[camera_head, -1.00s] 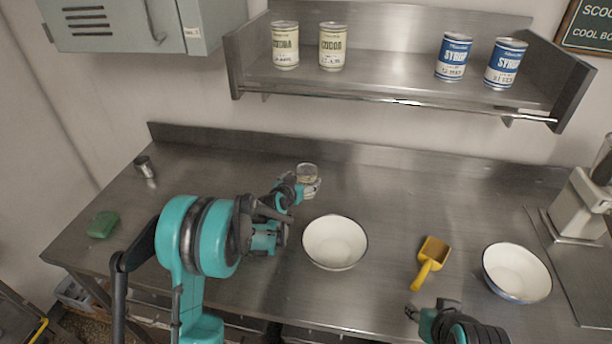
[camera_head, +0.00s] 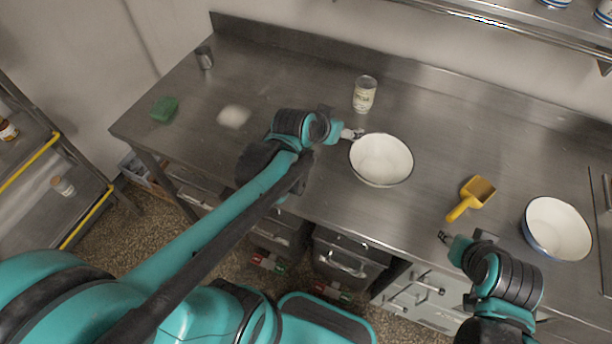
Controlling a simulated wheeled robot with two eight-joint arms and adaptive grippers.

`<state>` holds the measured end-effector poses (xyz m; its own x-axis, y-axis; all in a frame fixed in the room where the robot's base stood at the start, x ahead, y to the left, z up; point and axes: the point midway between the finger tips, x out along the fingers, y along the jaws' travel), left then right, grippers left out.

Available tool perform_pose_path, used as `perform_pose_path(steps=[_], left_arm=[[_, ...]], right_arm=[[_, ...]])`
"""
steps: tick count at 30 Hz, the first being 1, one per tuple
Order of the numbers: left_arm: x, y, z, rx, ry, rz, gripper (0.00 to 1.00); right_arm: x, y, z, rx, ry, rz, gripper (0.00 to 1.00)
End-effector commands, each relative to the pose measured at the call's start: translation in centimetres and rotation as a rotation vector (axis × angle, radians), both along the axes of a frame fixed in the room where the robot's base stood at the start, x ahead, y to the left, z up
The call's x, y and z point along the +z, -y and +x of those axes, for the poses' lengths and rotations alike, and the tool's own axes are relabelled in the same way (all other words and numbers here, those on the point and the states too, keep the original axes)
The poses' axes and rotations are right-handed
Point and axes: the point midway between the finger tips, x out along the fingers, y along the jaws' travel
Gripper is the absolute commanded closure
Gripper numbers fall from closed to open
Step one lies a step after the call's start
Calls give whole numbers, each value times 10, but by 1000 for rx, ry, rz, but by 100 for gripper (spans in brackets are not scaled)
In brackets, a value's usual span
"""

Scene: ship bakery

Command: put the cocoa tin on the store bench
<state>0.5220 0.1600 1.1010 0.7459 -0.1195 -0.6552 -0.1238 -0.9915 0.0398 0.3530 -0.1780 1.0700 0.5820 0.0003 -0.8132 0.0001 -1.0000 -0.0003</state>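A cream tin with a clear or pale top (camera_head: 364,94) stands upright on the steel bench (camera_head: 300,75), behind the white bowl; its label is too small to read for certain. My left gripper (camera_head: 352,134) is in front of the tin and apart from it, at the left rim of the bowl. Whether its fingers are open or shut is unclear. My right gripper (camera_head: 445,238) is at the bench's front edge below the yellow scoop, apart from the tin; its finger opening is too small to judge. The labelled cocoa tins seen earlier on the wall shelf are out of view.
A white bowl (camera_head: 382,160), a yellow scoop (camera_head: 470,198) and a blue-rimmed bowl (camera_head: 557,229) stand on the bench. A green sponge (camera_head: 164,109), metal cup (camera_head: 204,57) and white patch (camera_head: 234,117) are left. A yellow-edged rack (camera_head: 30,215) holds small containers. The wall shelf (camera_head: 520,20) overhangs.

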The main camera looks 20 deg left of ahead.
Motion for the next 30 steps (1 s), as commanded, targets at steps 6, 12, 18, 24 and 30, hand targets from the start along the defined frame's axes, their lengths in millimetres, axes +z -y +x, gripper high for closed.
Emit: perform_pose_path(steps=[6,12,18,24,30], left_arm=[[-12,-7,-108,61,-146,30,21],[-27,-16,-160,108,-218,50,21],[-31,-18,-170,121,-234,55,21],[-32,-18,-169,119,-232,55,21],[-59,-18,-169,119,-232,55,21]], right_arm=[[0,0,0,0,0,0,60],[0,0,0,0,0,0,60],[0,0,0,0,0,0,60],[-1,0,0,0,0,0,60],[-29,0,0,0,0,0,60]])
